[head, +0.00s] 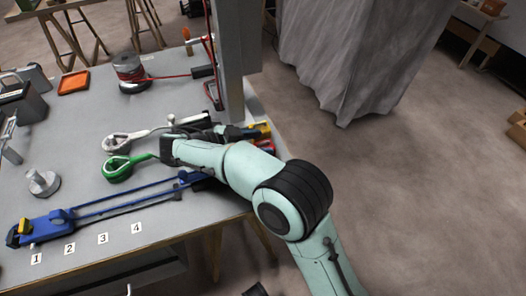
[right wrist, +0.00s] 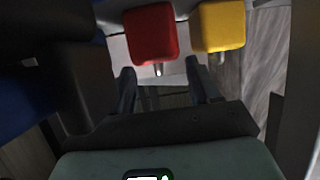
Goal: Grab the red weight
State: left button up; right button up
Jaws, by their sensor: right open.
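The red weight (right wrist: 152,33) is a rounded block with a small metal peg, seen in the right wrist view just beyond my fingertips. A yellow block (right wrist: 219,25) of similar shape sits close to its right. In the head view the yellow block (head: 264,130) shows at the bench's right edge, and the red one is mostly hidden by my arm. My right gripper (right wrist: 164,82) is open and empty, with its two dark fingers short of the red weight, which lies ahead and slightly left of their middle. My left gripper is not in view.
A grey column (head: 228,60) rises behind my right gripper. A white looped tool (head: 125,141), a green looped tool (head: 118,168) and a long blue clamp (head: 105,208) lie left of my arm on the grey bench (head: 85,135).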

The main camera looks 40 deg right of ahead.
aim_at(262, 142)
jog(key=x, duration=0.4)
jog(key=shift+b, duration=0.3)
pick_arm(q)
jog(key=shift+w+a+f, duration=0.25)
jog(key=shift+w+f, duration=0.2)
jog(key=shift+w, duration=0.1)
pick_arm(e)
grip_shut()
jog(key=shift+r, duration=0.1)
